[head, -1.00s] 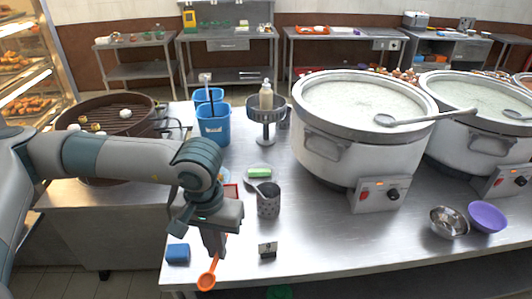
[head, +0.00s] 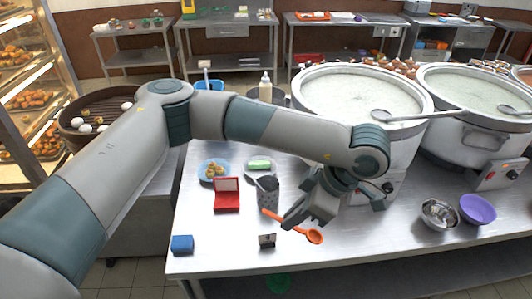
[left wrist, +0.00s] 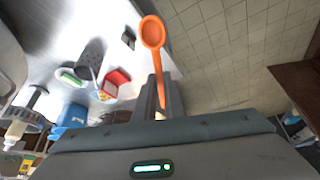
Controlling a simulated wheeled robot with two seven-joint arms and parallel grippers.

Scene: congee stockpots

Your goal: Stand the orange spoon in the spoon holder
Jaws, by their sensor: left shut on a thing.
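The orange spoon (head: 314,236) is held by my left gripper (head: 292,220) above the front of the steel table. It lies tilted, its bowl low at the right and its handle end up at the left, near the spoon holder in the picture. In the left wrist view the orange spoon (left wrist: 153,33) sticks out from between the fingers of my left gripper (left wrist: 160,98), bowl outward. The spoon holder (head: 268,194) is a grey perforated cup, upright, with a grey spoon in it. It also shows in the left wrist view (left wrist: 90,56). My right gripper is out of view.
A red open box (head: 227,200) and a plate of food (head: 214,170) stand left of the holder. Large pots (head: 361,110) stand behind right.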

